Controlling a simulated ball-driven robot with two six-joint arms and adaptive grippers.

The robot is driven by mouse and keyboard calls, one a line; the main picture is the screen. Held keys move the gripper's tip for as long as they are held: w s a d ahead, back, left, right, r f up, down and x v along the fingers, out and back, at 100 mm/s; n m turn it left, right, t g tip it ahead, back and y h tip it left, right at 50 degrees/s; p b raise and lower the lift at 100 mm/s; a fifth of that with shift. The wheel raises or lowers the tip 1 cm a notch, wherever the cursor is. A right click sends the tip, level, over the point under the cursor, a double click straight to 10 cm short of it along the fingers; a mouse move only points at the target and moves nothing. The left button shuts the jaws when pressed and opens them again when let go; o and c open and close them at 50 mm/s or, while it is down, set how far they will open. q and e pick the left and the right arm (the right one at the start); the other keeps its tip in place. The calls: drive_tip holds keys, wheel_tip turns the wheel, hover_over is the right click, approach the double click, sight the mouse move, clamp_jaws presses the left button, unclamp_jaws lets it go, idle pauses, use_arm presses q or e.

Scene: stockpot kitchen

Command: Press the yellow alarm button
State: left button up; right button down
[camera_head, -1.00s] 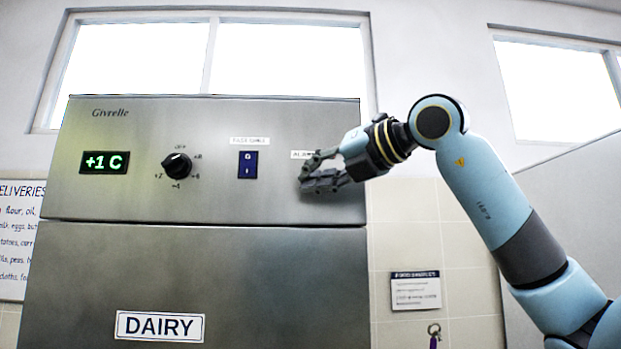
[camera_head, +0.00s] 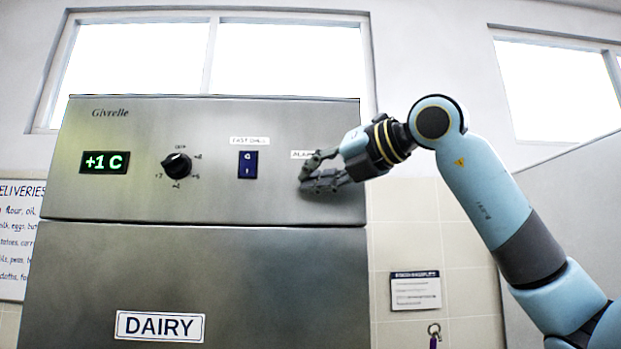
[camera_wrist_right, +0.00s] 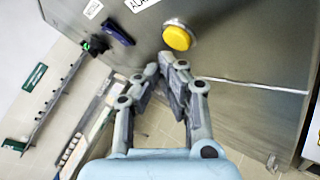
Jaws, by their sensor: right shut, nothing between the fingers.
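The yellow alarm button (camera_wrist_right: 178,37) is a round dome in a metal ring on the steel panel, in the right wrist view. In the head view my right gripper hides it, below the partly covered alarm label (camera_head: 301,155). My right gripper (camera_head: 304,182) is shut and empty in front of the panel's right end. In the right wrist view its fingertips (camera_wrist_right: 166,64) meet just below the button in the picture, with a small gap between them and the button. My left gripper is not in view.
The steel fridge panel (camera_head: 217,190) also bears a green display (camera_head: 105,162), a black dial (camera_head: 177,166) and a blue fast chill switch (camera_head: 248,164). A DAIRY sign (camera_head: 160,326) is on the door below. A notice (camera_head: 416,291) hangs on the tiled wall at right.

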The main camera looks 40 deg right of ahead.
drive_tip(key=shift+w, duration=0.15)
drive_tip(key=shift+w+d, duration=0.2)
drive_tip(key=shift+w+d, duration=0.2)
drive_tip(key=shift+w, duration=0.15)
idle(0.7)
drive_tip(key=shift+s, duration=0.1)
drive_tip(key=shift+s+a, duration=0.4)
drive_tip(key=shift+s, duration=0.2)
drive_tip(key=shift+s+a+b, duration=0.2)
drive_tip(key=shift+s+a, duration=0.25)
drive_tip(key=shift+s, duration=0.25)
drive_tip(key=shift+s+a+b, duration=0.15)
drive_tip(key=shift+s+a, duration=0.25)
drive_tip(key=shift+s, duration=0.35)
drive_tip(key=shift+s+a+b, duration=0.2)
drive_tip(key=shift+s+a, duration=0.25)
drive_tip(key=shift+s, duration=0.25)
